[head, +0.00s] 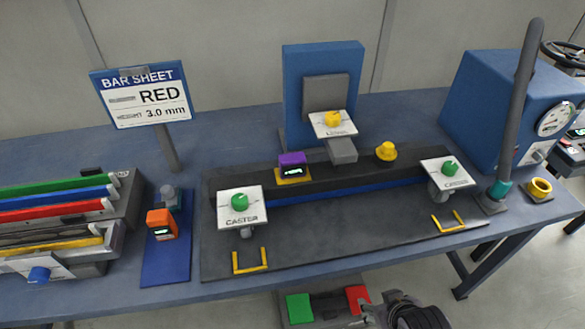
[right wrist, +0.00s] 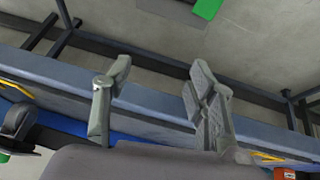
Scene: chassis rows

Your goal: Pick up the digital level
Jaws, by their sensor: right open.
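Two small devices with lit displays are in the head view, and I cannot tell for certain which is the digital level. A purple one (head: 292,159) sits on a yellow pad (head: 293,179) on the dark bar of the fixture. An orange one (head: 161,218) stands on a blue mat (head: 166,265) at the left. My right gripper (head: 378,308) is low at the bottom of the head view, in front of the bench edge and away from both devices. In the right wrist view its two fingers (right wrist: 160,85) are apart with nothing between them. My left gripper is not in view.
Green-knobbed CASTER plates (head: 240,218) flank the fixture, with yellow handles (head: 250,269) in front. A blue upright (head: 298,110) stands behind. A rack of coloured bars (head: 65,191) is at left; a dark post (head: 517,100) and blue gauge box (head: 490,85) are at right.

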